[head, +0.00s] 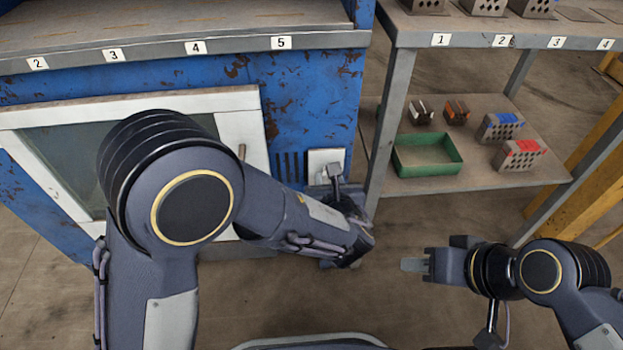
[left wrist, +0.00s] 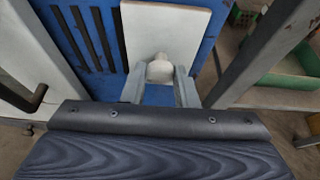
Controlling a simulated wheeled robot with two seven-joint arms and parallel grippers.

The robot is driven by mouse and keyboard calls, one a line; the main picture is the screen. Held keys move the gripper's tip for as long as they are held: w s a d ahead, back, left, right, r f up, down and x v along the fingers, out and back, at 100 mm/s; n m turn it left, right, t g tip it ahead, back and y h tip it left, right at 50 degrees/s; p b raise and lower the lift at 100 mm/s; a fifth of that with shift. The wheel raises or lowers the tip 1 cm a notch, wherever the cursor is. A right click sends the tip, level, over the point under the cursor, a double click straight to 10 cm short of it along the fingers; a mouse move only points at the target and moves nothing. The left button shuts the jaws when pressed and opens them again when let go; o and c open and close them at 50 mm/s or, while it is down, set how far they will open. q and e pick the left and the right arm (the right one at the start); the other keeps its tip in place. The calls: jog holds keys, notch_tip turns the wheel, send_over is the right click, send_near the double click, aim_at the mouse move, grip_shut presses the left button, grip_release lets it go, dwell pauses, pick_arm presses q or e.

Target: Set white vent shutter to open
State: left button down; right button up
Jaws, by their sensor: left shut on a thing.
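The white vent shutter (head: 320,160) is a square plate with a knob on the blue wall. It stands to the right of dark vertical vent slots (head: 289,165), and several slots show uncovered. In the left wrist view, the shutter plate (left wrist: 168,30) is upright, with the slots (left wrist: 84,38) to its left. My left gripper (left wrist: 160,85) is shut on the shutter's pale knob (left wrist: 160,68), one finger on each side. The left arm hides part of the wall in the head view. My right gripper (head: 414,265) hangs over the floor, holding nothing visible; its finger gap cannot be made out.
A white-framed window door (head: 235,130) with a dark handle is left of the slots. At right, a shelf rack (head: 385,120) holds a green tray (head: 400,158) and several bricks. Its grey post stands close to the right of the shutter. Floor below is clear.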

pick_arm(q)
jog(key=shift+d, duration=0.25)
jog(key=c, duration=1.1)
grip_release()
jog(key=shift+c, duration=0.2)
jog(key=p+v, duration=0.2)
jog(key=v, duration=0.6)
